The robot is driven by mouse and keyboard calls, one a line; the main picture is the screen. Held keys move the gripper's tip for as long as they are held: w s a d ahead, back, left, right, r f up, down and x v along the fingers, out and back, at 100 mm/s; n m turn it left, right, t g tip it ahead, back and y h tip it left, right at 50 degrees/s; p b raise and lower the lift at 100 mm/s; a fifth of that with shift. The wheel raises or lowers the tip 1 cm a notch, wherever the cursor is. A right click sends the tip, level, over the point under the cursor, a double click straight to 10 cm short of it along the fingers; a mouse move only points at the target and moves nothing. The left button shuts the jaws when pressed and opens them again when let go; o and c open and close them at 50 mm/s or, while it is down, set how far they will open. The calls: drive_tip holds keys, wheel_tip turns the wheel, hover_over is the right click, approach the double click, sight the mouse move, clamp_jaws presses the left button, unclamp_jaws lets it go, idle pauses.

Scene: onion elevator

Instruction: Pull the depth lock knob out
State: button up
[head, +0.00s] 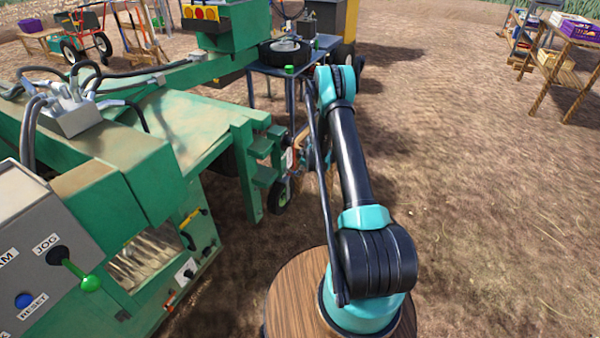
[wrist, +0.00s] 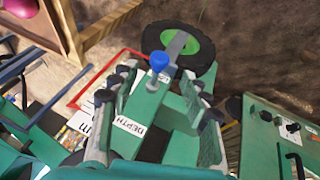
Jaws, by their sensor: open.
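In the wrist view, a blue knob (wrist: 159,61) stands on a green bracket (wrist: 146,100) with a white DEPTH label (wrist: 128,127). A grey bar (wrist: 176,45) rises behind the knob, beside a black wheel with a green hub (wrist: 195,52). My gripper (wrist: 158,78) is open, its fingers on the left and right of the bracket and knob. I see no finger closed on the knob; contact is hard to tell. In the head view, my arm reaches to the green machine's wheel (head: 281,190), and the knob cannot be made out.
The green machine (head: 185,125) fills the left, with a grey control panel (head: 45,255) carrying a green-tipped lever. A blue table (head: 295,62) stands behind my arm. A wooden rack (head: 570,85) is at the far right. The dirt ground on the right is open.

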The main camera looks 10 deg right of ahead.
drive_tip(key=shift+v, duration=2.9)
drive_tip(key=s+r+m, duration=0.6)
drive_tip(key=s+r, duration=1.3)
drive_tip(key=r, duration=0.5)
drive_tip(key=s+r+m, duration=0.1)
drive_tip(key=s+m, duration=0.1)
drive_tip(key=s, duration=1.2)
drive_tip(key=s+r+m+g+h, duration=0.1)
drive_tip(key=s+m, duration=0.2)
drive_tip(key=s, duration=1.1)
drive_tip(key=shift+a+r+m+h, duration=0.3)
drive_tip(key=shift+o, duration=0.4)
